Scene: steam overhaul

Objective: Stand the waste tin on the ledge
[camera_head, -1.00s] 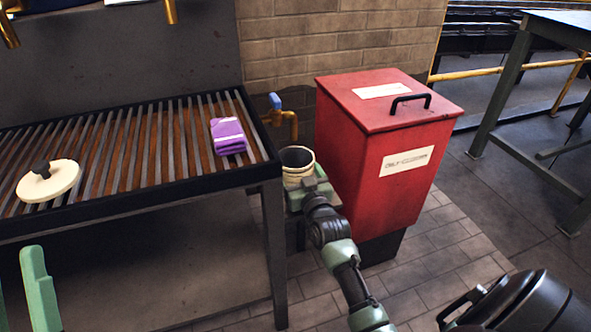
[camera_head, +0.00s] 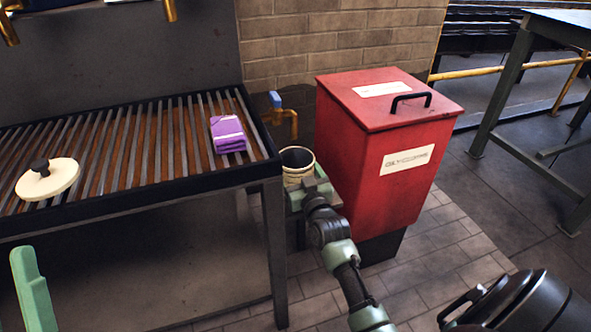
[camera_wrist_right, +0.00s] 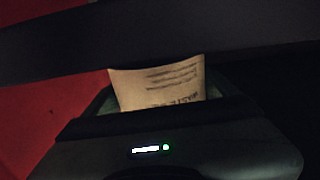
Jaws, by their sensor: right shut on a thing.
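The waste tin (camera_head: 293,176) is a cream, open-topped can with a dark inside. It is upright between the slatted bench and the red bin. My right gripper (camera_head: 308,190) is shut on it from the front; a printed cream label (camera_wrist_right: 158,88) shows between the jaws in the right wrist view. The arm and gripper hide the tin's lower part, so I cannot tell whether its base touches anything. I cannot clearly make out the ledge. A green part of my left gripper (camera_head: 33,290) shows at the lower left; its jaw opening cannot be judged.
The red lidded bin (camera_head: 365,150) stands close right of the tin. A brass tap with a blue handle (camera_head: 280,116) is just behind it. The slatted bench (camera_head: 130,140) to the left holds a purple cloth (camera_head: 228,135) and a cream disc with a dark knob (camera_head: 48,180).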

